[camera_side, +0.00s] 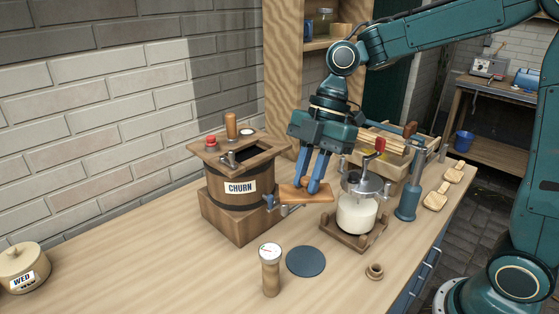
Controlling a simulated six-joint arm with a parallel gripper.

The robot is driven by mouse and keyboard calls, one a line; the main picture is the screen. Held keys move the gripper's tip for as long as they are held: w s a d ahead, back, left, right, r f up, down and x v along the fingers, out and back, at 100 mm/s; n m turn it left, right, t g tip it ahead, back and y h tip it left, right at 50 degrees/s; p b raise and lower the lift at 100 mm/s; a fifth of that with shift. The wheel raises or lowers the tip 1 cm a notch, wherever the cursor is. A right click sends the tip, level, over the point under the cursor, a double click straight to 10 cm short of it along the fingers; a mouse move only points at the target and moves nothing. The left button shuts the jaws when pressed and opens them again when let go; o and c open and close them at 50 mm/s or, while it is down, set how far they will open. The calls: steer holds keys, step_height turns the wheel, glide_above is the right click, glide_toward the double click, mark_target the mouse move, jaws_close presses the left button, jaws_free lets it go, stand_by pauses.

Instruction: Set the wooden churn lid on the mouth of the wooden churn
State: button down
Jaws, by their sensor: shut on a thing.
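The wooden churn (226,197) is a dark-banded barrel labelled CHURN, upright on a wooden block left of centre. A square wooden frame (262,151) surrounds its top; the mouth inside is only partly visible. My gripper (308,184), with blue fingers, points down to the right of the churn. It is shut on the wooden churn lid (292,195), a flat brown piece with a raised middle. The lid appears held above the table, apart from the churn and lower than its mouth. The fingers hide part of the lid.
A glass jar of milk (356,216) with a crank stands close right of my gripper. A red-capped item (211,143) and upright wooden handle (231,126) stand at the churn's top.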

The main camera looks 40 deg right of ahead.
steer(key=w+r+m+t+h, duration=0.1)
steer(key=w+r+m+h, duration=0.2)
steer(key=w+m, duration=0.6)
steer(key=w+d+r+m+t+h, duration=0.1)
steer(key=w+m, duration=0.8)
steer(key=m, duration=0.9)
step_height(320, 180, up, 3)
steer(key=t+h, duration=0.1)
steer(key=h, duration=0.2)
steer(key=shift+w+d+f+h, duration=0.2)
steer(key=shift+d+h, duration=0.1)
steer(key=shift+m, duration=0.3)
steer(key=shift+f, duration=0.15)
steer(key=shift+f, duration=2.1)
steer(key=shift+f, duration=1)
steer(key=shift+r, duration=0.1)
steer(key=c, duration=1.2)
jaws_free()
steer(key=shift+c, duration=0.2)
